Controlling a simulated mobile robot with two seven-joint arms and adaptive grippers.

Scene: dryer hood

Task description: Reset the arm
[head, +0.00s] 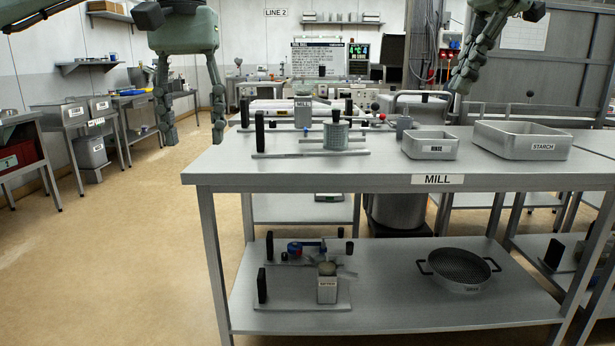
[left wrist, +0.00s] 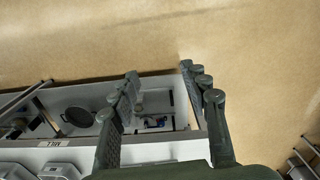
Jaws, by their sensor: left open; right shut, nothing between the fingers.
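My left gripper (head: 192,137) hangs from the top left in the head view, its two fingers spread wide and empty. It is left of the mill table's (head: 310,180) far left corner. In the left wrist view its fingers (left wrist: 160,85) are apart, with the floor and the table's lower shelf behind them. My right gripper (head: 462,88) is at the upper right in the head view, above the back of the table, its fingers together with nothing held. It points down.
The table holds a small mill device (head: 336,135), a tray marked RINSE (head: 430,145) and a wider tray marked STARCH (head: 522,142). The lower shelf holds another device (head: 327,285) and a sieve pan (head: 459,270). Open floor (head: 130,240) lies to the left.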

